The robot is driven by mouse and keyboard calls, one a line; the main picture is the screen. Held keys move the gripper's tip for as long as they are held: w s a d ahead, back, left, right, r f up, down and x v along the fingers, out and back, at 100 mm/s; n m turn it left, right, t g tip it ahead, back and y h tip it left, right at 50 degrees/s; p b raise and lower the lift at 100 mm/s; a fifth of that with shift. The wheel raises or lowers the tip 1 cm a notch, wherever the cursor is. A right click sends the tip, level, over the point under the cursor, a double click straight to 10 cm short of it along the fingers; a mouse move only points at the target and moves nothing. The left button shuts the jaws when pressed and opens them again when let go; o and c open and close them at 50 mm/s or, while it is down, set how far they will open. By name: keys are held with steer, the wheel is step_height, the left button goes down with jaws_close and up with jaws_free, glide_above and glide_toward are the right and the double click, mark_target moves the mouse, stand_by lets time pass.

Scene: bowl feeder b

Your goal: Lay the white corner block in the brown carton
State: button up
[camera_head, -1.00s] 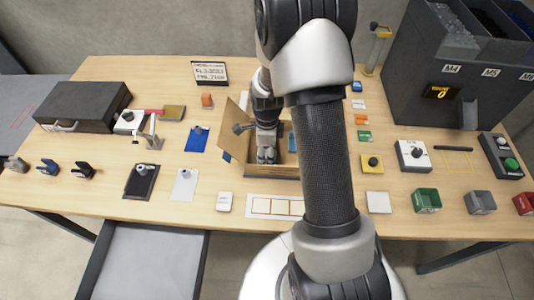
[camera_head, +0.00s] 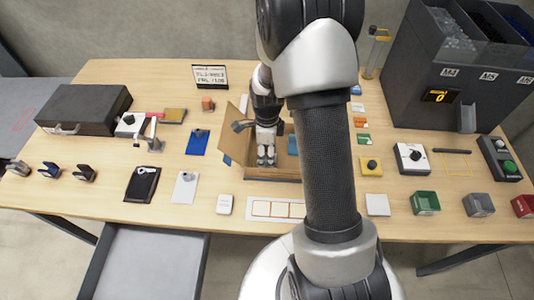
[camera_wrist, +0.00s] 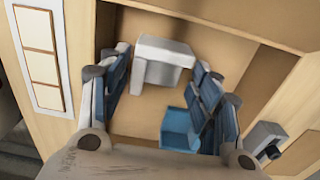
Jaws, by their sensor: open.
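The white corner block (camera_wrist: 166,52) is inside the brown carton (camera_wrist: 140,120), between my two fingers in the wrist view. It appears to rest on the carton floor. My gripper (camera_head: 266,162) reaches down into the carton (camera_head: 275,175), near its left half in the head view. In the wrist view my gripper (camera_wrist: 160,85) is open, with gaps visible between the fingers and the block. In the head view I cannot make out the block behind the fingers and carton wall.
A blue open piece (camera_wrist: 180,128) lies in the carton close to the right finger. A white card with squares (camera_head: 275,208) lies in front of the carton.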

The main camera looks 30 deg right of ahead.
steer(key=s+a+r+n+t+p, duration=0.1)
steer(key=a+r+n, duration=0.15)
steer(key=r, duration=0.65)
steer(key=s+a+r+n+p, duration=0.1)
steer(key=r+n+p, duration=0.15)
steer(key=r, duration=0.75)
steer(key=s+a+r+n+t, duration=0.1)
steer(key=s+a+r+n, duration=0.3)
steer(key=s+n, duration=0.5)
steer(key=s+a+r+n+t, duration=0.2)
steer(key=s+a+r+n, duration=0.3)
steer(key=s+r+n, duration=0.3)
steer(key=n+b, duration=0.1)
steer(key=n, duration=0.1)
steer(key=shift+s+n+t, duration=0.3)
steer(key=shift+s+n, duration=0.05)
steer(key=shift+n, duration=0.05)
